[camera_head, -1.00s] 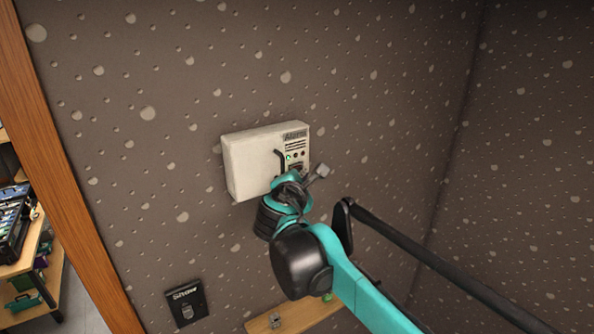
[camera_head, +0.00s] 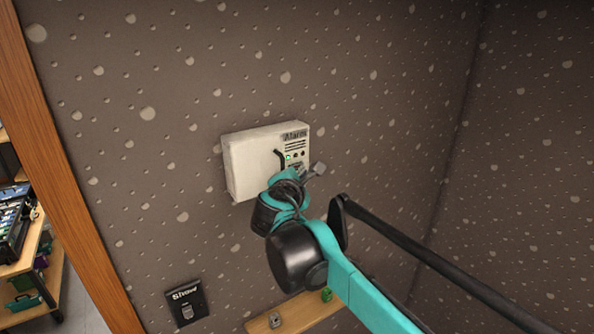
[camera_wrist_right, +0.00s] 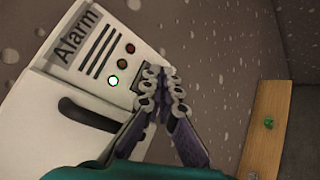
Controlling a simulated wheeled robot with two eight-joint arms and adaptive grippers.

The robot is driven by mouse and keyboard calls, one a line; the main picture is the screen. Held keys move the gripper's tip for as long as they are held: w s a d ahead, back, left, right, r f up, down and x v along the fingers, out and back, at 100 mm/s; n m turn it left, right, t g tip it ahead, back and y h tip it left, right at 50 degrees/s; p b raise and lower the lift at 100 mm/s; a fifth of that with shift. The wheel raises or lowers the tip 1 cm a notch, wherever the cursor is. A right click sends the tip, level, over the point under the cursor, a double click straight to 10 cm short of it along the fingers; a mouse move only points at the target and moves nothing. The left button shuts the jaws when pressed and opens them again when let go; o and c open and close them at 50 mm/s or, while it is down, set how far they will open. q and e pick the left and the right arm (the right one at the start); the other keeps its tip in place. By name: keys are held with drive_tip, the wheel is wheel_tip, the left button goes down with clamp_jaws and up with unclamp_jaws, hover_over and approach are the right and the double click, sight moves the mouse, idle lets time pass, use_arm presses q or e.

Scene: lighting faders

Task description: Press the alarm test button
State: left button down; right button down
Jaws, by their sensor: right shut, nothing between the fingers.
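The white alarm box (camera_head: 252,160) is fixed to the wall. Its front panel carries the word "Alarm", dark slots, a lit green light (camera_wrist_right: 113,81), two dark red lights and a dark handle (camera_wrist_right: 88,114). My right gripper (camera_head: 312,172) is shut and empty at the lower part of the panel; in the right wrist view its fingertips (camera_wrist_right: 159,74) meet beside the panel's lower lights. The gripper covers the lower panel, so the test button is not clearly seen, and I cannot tell whether the fingertips touch it. My left gripper is not in view.
A black wall switch plate (camera_head: 187,303) is below left. A narrow wooden shelf (camera_head: 295,314) with small items is below the box. A wooden post (camera_head: 66,190) and a cluttered shelf unit stand at the left. The wall around the box is clear.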

drive_tip(key=shift+w+a, duration=0.15)
drive_tip(key=shift+w, duration=0.05)
idle(0.4)
drive_tip(key=shift+s, duration=0.1)
drive_tip(key=shift+s+d, duration=0.45)
drive_tip(key=shift+s, duration=0.1)
drive_tip(key=s+d, duration=0.1)
drive_tip(key=s, duration=0.1)
drive_tip(key=s+d, duration=0.2)
idle(0.5)
idle(0.4)
